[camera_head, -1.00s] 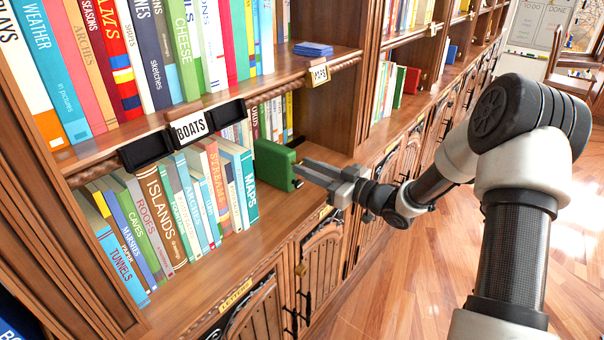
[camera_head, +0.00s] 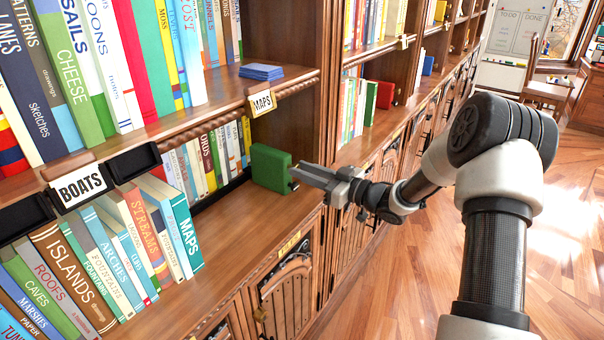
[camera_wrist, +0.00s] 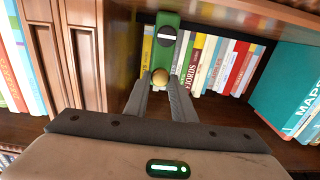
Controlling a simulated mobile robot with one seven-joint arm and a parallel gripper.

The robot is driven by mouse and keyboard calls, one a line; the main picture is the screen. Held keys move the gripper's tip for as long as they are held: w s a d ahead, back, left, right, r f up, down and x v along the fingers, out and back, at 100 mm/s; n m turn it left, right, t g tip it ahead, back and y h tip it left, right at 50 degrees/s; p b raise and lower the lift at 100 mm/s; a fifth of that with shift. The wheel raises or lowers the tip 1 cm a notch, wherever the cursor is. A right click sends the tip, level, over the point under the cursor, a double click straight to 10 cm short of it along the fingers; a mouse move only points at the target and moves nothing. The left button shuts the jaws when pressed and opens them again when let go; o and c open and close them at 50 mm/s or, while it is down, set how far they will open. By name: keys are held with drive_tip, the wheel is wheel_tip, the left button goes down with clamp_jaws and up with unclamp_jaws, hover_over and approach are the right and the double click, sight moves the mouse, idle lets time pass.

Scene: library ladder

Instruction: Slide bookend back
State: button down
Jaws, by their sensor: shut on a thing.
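The green bookend (camera_head: 270,167) stands upright on the lower shelf (camera_head: 222,222), near the shelf's right-hand upright. A clear stretch of shelf separates it from the front row of books, which ends at the teal MAPS book (camera_head: 184,222). My gripper (camera_head: 297,175) reaches in from the right and is shut on the bookend's knob. In the wrist view, the fingertips (camera_wrist: 160,82) close around the round brass knob (camera_wrist: 160,77) on the narrow green face of the bookend (camera_wrist: 166,42). The bookend's far side is hidden there.
A second row of books (camera_head: 208,157) stands behind the gap. Above are the BOATS label (camera_head: 82,187), the MAPS label (camera_head: 262,102) and a stack of blue books (camera_head: 262,72). Wooden cabinet doors (camera_head: 290,300) lie below. Open floor (camera_head: 400,280) is at right.

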drive_tip(key=shift+w+d, duration=0.1)
drive_tip(key=shift+d, duration=0.05)
drive_tip(key=c, duration=1.5)
unclamp_jaws()
drive_tip(key=p+v, duration=0.1)
drive_tip(key=v, duration=1.6)
drive_tip(key=shift+d+p, duration=0.15)
drive_tip(key=shift+p, duration=0.15)
